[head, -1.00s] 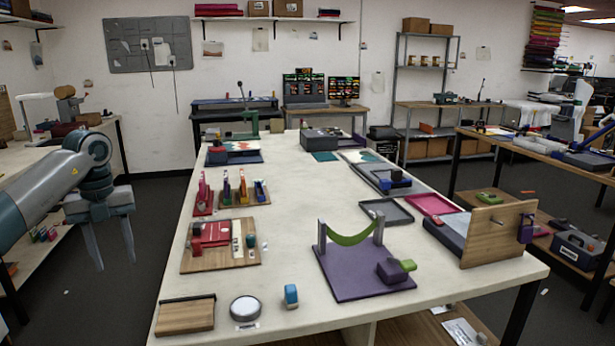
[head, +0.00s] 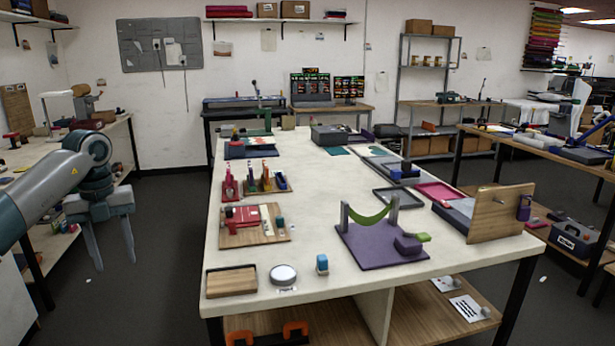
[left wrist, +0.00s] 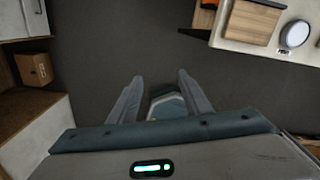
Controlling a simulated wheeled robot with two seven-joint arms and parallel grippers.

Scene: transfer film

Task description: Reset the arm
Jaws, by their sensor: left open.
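My left gripper (head: 112,240) hangs at the left of the head view, over the dark floor and left of the white table (head: 330,280). Its two fingers point down, stand apart and hold nothing. In the left wrist view the open fingers (left wrist: 160,90) show above the grey floor, with part of my own base between them. My right gripper is in neither view.
A purple stand (head: 375,250) is farther right. A side bench (head: 110,140) stands at the left. Floor between bench and table is clear.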

